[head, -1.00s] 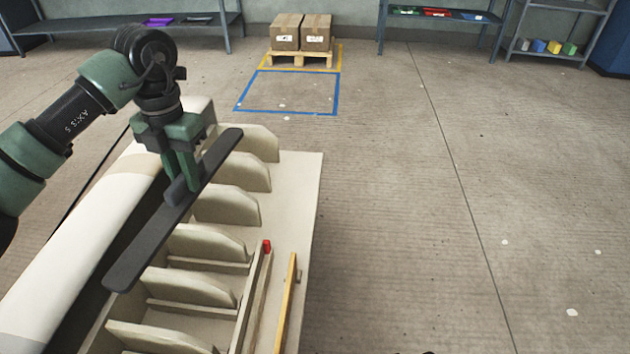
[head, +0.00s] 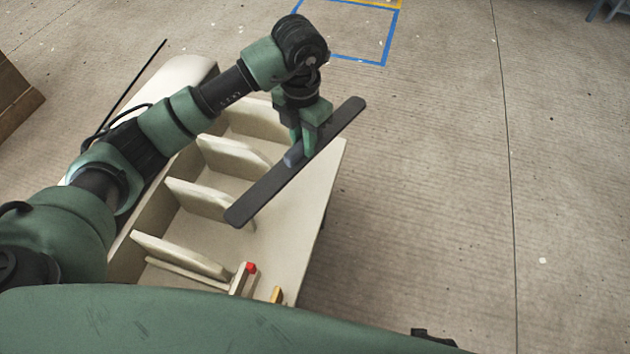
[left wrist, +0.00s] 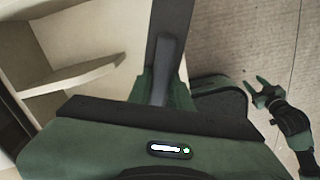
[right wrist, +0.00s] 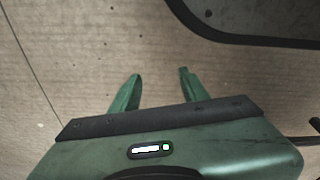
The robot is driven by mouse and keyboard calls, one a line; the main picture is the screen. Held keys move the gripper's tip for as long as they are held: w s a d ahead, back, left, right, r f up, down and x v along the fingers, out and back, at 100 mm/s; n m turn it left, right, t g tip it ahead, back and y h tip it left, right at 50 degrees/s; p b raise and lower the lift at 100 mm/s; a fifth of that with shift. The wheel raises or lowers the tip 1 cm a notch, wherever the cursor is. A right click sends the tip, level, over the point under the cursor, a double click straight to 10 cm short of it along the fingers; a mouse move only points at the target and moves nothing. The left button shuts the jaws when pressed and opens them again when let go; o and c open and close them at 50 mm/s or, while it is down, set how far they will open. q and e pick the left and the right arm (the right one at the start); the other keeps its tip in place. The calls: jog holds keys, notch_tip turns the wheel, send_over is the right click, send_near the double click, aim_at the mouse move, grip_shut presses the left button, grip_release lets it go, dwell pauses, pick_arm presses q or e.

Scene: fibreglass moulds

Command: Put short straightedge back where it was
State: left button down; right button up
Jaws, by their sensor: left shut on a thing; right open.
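The short straightedge (head: 335,127) is a dark flat bar with a raised grip. My left gripper (head: 299,152) is shut on that grip and holds the bar above the right side of the ribbed cream mould (head: 322,190). The bar slants from lower left to upper right in the head view. In the left wrist view the straightedge (left wrist: 172,22) runs up between the fingers. My right gripper shows in the right wrist view (right wrist: 158,78), open and empty over the floor. It also shows small at the right of the left wrist view (left wrist: 262,90).
Several upright ribs (head: 205,198) stand in the mould. A red-tipped strip (head: 250,268) and an orange-yellow strip (head: 276,294) lie at its near end, partly hidden by my body. A blue floor outline (head: 386,50) lies beyond. The floor on the right is clear.

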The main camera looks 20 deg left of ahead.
pick_arm(q)
notch_tip(320, 180, down, 13)
jog(key=shift+s+r+b, duration=0.15)
jog(key=shift+r+b, duration=0.05)
jog(key=shift+b, duration=0.5)
notch_tip(320, 180, down, 5)
jog(key=shift+r+b, duration=0.1)
jog(key=shift+b, duration=0.3)
jog(key=shift+f, duration=0.2)
pick_arm(e)
jog(key=w+r, duration=0.3)
jog(key=r, duration=0.4)
jog(key=shift+a+r+t, duration=0.2)
jog(key=shift+r+t, duration=0.1)
jog(key=shift+r, duration=0.05)
jog(key=shift+w, duration=0.15)
pick_arm(q)
jog(key=shift+f, duration=0.15)
jog(key=c, duration=1.3)
grip_release()
pick_arm(e)
jog(key=shift+r, duration=0.25)
pick_arm(q)
notch_tip(320, 180, up, 12)
jog(key=shift+r+p, duration=0.15)
jog(key=shift+p, duration=0.7)
pick_arm(e)
notch_tip(320, 180, down, 6)
jog(key=s, duration=0.2)
jog(key=shift+d, duration=0.15)
